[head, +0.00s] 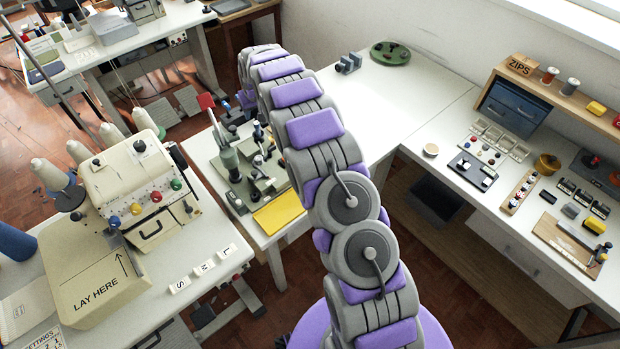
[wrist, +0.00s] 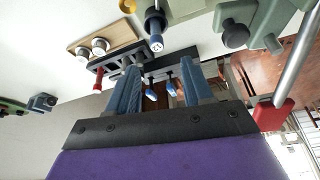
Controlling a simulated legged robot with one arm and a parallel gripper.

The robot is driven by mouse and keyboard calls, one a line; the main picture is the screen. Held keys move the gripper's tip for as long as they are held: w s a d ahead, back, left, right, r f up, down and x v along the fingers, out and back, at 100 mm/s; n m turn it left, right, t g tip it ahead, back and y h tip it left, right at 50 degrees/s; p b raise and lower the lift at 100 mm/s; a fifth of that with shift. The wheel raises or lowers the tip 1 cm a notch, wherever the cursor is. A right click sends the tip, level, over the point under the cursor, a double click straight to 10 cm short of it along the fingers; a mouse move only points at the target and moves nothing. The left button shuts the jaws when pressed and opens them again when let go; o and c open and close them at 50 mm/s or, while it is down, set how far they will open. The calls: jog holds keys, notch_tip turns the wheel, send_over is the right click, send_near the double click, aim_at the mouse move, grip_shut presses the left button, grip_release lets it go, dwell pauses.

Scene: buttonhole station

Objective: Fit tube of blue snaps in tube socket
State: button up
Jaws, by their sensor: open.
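My gripper (wrist: 159,75) is open in the wrist view, its two blue fingers apart. Two small blue-and-white pieces (wrist: 152,93) show between the fingers; I cannot tell whether either is the tube of blue snaps, and neither is visibly gripped. A dark upright piece with a blue end (wrist: 156,40) is just beyond the fingertips; it too may be the tube or a holder. A black slotted bracket (wrist: 125,56) lies beside and behind the left finger. I cannot make out the tube socket for sure. In the head view my arm hides the gripper.
A red-ended pin (wrist: 97,80) and a wooden block with two silver domes (wrist: 88,48) are left of the fingers. A red lever (wrist: 272,115) is at right. In the head view, a green press (head: 228,158) and a yellow plate (head: 278,212) stand on the middle table.

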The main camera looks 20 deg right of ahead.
jog(key=s+r+g, duration=0.1)
jog(key=s+r, duration=0.5)
jog(key=s, duration=0.3)
jog(key=s+r+m+g, duration=0.1)
jog(key=s+r, duration=0.4)
jog(key=s, duration=0.5)
jog(key=s+r+g, duration=0.1)
jog(key=s+r, duration=0.5)
jog(key=s, duration=0.3)
jog(key=s+g, duration=0.3)
jog(key=s, duration=3)
jog(key=shift+s, duration=0.4)
